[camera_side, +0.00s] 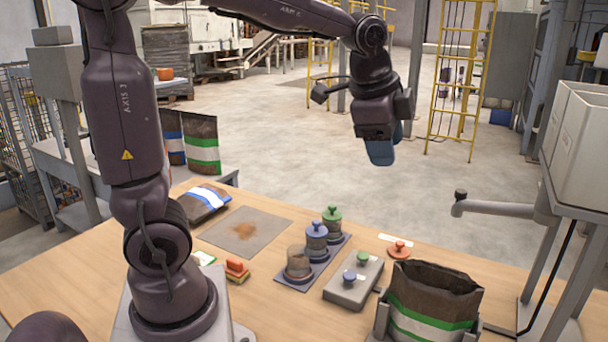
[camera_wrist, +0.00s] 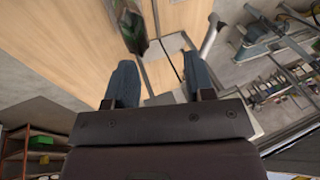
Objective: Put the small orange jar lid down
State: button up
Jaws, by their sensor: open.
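The small orange jar lid (camera_side: 399,250) lies flat on the wooden table (camera_side: 291,220), knob up. It sits right of the jars and behind the open bag in the side view. My gripper (camera_side: 381,160) is high above the table, well clear of the lid. It is open, and its two blue fingers stand apart with nothing between them in the wrist view (camera_wrist: 160,72). The lid cannot be made out in the wrist view. A jar without a lid (camera_side: 298,264) stands at the near end of a dark tray (camera_side: 291,284).
A blue-lidded jar (camera_side: 316,240) and a green-lidded jar (camera_side: 332,224) share the tray. A grey box (camera_side: 344,293) with green and blue knobs stands beside it. An open bag (camera_side: 433,300) is at front right, near a grey pipe (camera_side: 500,209). A sponge-like block (camera_side: 237,270) lies left.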

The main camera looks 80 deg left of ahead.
jog(key=s+d+f+n+t, duration=0.1)
jog(key=s+d+n, duration=0.1)
jog(key=s+n, duration=0.2)
jog(key=s+d+f+n+h, duration=0.1)
jog(key=s+d+n, duration=0.2)
jog(key=s, duration=0.7)
jog(key=shift+s+n+t, duration=0.25)
jog(key=shift+n+t, duration=0.15)
jog(key=shift+n, duration=0.2)
